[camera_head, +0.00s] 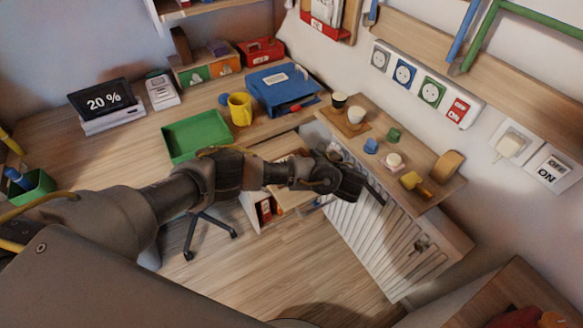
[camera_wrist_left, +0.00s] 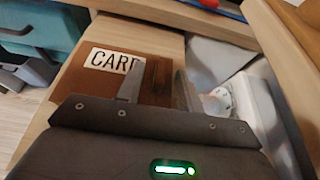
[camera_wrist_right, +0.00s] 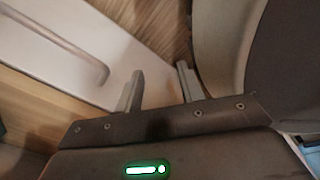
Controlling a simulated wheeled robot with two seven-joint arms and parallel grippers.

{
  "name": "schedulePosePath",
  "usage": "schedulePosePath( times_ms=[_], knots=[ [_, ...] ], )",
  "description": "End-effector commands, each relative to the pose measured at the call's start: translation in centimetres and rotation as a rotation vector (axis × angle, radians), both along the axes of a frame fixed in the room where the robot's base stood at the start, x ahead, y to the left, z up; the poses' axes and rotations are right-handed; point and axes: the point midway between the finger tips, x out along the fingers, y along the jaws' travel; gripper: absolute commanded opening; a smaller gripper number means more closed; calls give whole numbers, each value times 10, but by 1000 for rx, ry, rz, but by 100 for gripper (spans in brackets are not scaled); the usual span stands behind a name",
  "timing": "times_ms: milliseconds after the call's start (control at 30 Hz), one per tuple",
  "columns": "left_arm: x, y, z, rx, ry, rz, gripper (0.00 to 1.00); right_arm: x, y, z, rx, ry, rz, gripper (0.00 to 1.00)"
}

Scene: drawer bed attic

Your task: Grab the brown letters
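A flat brown piece (camera_wrist_left: 105,78) with a white label reading "CAR" and a partly covered last letter lies on a wooden surface in the left wrist view. I cannot tell whether it is one letter or a stack. In the head view my left gripper (camera_head: 374,190) is over the radiator's top left, beside the wooden shelf. My right gripper (camera_wrist_right: 160,88) is open and empty, facing a white panel with a handle.
The radiator (camera_head: 380,235) stands below the wall shelf (camera_head: 440,185), which carries cups and small blocks. A white radiator knob (camera_wrist_left: 218,101) is right of the left fingers.

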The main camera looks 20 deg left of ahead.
Motion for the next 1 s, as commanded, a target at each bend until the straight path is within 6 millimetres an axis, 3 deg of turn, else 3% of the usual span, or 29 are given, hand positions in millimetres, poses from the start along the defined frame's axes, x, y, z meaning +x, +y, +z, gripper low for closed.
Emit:
schedulePosePath(
  times_ms=[300,600,1000],
  knots=[
    [4,5,-3,0,0,-1,36,0,0,0,0,-1,1,39],
    [4,5,-3,0,1,-1,0,-1,-1,0,-1,2,1,39],
    [4,5,0,0,0,-1,0,1,-1,3,-1,-1,1,39]
  ],
)
